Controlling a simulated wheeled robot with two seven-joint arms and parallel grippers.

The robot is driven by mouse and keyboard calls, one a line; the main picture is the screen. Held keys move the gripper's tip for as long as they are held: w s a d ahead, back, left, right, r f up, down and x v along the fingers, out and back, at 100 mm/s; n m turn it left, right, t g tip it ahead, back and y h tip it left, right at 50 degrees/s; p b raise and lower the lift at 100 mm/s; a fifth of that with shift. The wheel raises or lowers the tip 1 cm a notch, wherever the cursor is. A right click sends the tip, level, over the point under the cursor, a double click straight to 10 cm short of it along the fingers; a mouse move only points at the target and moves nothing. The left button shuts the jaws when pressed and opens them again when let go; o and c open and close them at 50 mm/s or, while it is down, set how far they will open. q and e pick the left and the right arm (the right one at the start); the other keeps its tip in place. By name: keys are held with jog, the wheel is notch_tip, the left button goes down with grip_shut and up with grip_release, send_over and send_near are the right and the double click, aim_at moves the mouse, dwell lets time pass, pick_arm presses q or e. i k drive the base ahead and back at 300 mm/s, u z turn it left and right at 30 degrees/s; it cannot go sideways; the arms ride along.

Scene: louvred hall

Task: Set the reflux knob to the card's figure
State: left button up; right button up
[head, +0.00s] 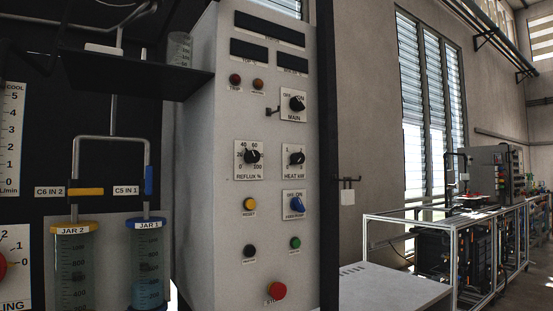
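The reflux knob (251,157) is a small black round knob on a white dial plate marked "REFLUX %". It sits at mid height on the pale control panel (230,205) in the head view. Figures such as 40, 60 and 100 ring it; its exact pointer setting is too small to read. I cannot make out any card with a figure for it. Neither of my grippers shows in this view, and nothing is seen touching the knob.
The heat knob (296,157) is right of the reflux knob, the main switch (297,104) above it. Buttons and a red stop button (277,290) are below. Jar 2 (74,265) and Jar 1 (147,265) stand left, under a dark shelf (150,78).

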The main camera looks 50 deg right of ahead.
aim_at(250, 157)
jog(key=u, duration=1.05)
jog(key=i, duration=0.9)
jog(key=z, duration=3)
jog(key=i, duration=0.5)
jog(key=z, duration=0.2)
jog(key=k, duration=1.3)
jog(key=u, duration=0.4)
jog(key=i, duration=1.05)
